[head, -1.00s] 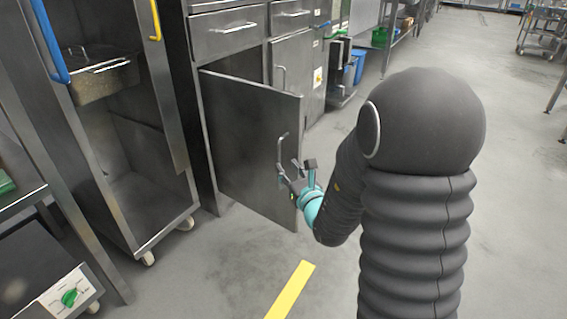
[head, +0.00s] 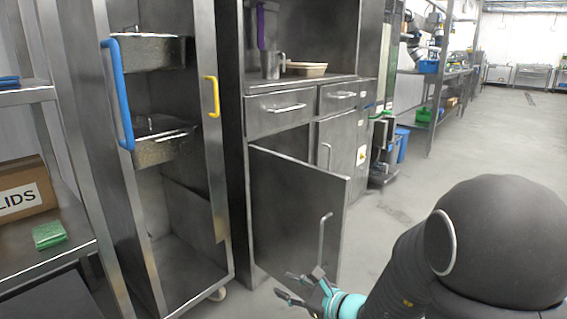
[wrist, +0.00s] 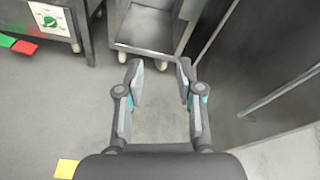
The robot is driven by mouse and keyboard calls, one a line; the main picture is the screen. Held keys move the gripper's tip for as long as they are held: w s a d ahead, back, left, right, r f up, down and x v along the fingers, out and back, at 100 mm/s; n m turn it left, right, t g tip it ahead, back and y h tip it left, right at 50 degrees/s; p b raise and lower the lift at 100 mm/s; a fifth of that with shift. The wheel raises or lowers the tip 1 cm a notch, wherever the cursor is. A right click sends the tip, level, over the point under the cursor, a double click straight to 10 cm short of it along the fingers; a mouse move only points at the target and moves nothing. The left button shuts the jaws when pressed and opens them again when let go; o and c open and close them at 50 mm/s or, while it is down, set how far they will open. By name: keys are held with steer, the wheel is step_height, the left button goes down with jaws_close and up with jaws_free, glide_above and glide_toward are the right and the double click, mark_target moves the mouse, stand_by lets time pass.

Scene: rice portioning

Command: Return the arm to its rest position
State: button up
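My dark arm (head: 497,240) fills the lower right of the head view, bent at a rounded joint. My gripper (head: 298,284) is at the bottom of the head view, below and left of the handle (head: 322,236) of an open cabinet door (head: 295,205). In the wrist view, my gripper (wrist: 157,68) has its two fingers spread apart with only floor between them. It is empty. The door shows at the right of the wrist view, apart from the fingers.
A wheeled metal rack (head: 228,190) with pans stands left of the cabinet. A shelf (head: 20,267) with a LIDS box (head: 22,190) and a green sponge (head: 49,235) is at far left. Open floor (head: 395,205) lies right of the door.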

steer(key=s+d+r+n+g+h+p, duration=0.1)
steer(key=s+r+n+g+h+p, duration=0.15)
steer(key=s+n+g, duration=1.1)
steer(key=s+d+r+n+t+h+p, duration=0.3)
steer(key=s+d+r+n+t+h, duration=0.1)
steer(key=r, duration=0.4)
steer(key=s+d+r+n+t+h+p, duration=0.3)
steer(key=s+d+r+n+t+h, duration=0.1)
steer(key=d+r, duration=0.4)
steer(key=shift+s+d+r+n+t+h+p, duration=0.15)
steer(key=shift+s+d+n+t+h+p, duration=0.25)
steer(key=shift+s+n, duration=0.45)
